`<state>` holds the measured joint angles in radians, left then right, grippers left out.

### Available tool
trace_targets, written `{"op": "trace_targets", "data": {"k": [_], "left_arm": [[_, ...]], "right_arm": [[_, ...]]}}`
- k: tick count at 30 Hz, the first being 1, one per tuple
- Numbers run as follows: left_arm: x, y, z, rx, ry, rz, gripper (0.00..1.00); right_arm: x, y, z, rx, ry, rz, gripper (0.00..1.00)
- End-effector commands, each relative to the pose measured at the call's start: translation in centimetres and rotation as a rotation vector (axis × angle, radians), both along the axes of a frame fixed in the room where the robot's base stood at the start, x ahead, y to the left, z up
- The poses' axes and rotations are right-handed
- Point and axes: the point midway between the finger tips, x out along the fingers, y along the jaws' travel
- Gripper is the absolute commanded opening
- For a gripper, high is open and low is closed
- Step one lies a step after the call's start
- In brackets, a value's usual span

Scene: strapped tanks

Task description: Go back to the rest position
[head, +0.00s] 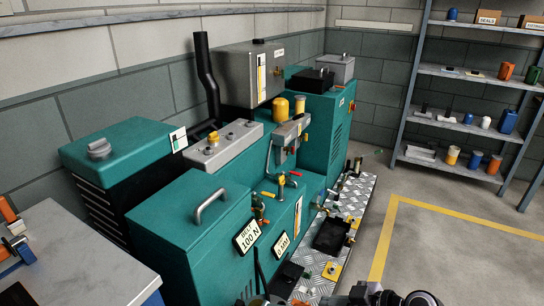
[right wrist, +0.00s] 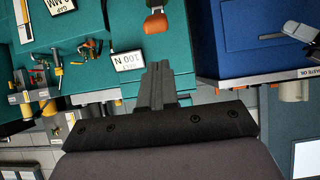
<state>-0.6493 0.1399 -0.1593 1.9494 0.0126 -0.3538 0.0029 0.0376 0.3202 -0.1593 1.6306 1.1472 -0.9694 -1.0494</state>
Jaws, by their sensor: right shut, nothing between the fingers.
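My right gripper (right wrist: 157,72) shows in the right wrist view with its two dark fingers together and nothing between them. Its fingertips lie in front of the teal machine and close to the "BELT 100 N" plate (right wrist: 132,61), with no contact that I can make out. In the head view the plate (head: 247,236) is on the front of the teal machine (head: 185,222). Dark parts, likely of my right arm, show at the bottom edge of the head view. My left gripper is not in view.
A grey-topped bench (head: 75,250) is at the left. A tread-plate platform (head: 352,200) with valves and a black tray (head: 331,236) runs along the machine. Shelves (head: 470,75) stand at the back right. The floor inside the yellow line (head: 435,207) is clear.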

Motion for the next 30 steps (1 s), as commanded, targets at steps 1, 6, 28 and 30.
{"op": "trace_targets", "data": {"k": [1, 6, 28, 30], "left_arm": [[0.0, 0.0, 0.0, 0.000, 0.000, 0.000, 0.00], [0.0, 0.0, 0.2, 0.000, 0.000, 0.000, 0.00], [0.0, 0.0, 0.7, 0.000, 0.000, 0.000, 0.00], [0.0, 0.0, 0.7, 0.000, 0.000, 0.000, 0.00]], "right_arm": [[-0.4, 0.0, -0.6, -0.006, 0.013, -0.018, 0.00], [-3.1, -0.6, -3.8, -0.046, 0.087, -0.178, 0.00], [-15.5, -3.6, -6.2, -0.040, 0.063, -0.762, 0.00], [-15.5, -3.6, -6.2, -0.040, 0.062, -0.764, 0.00]]}}
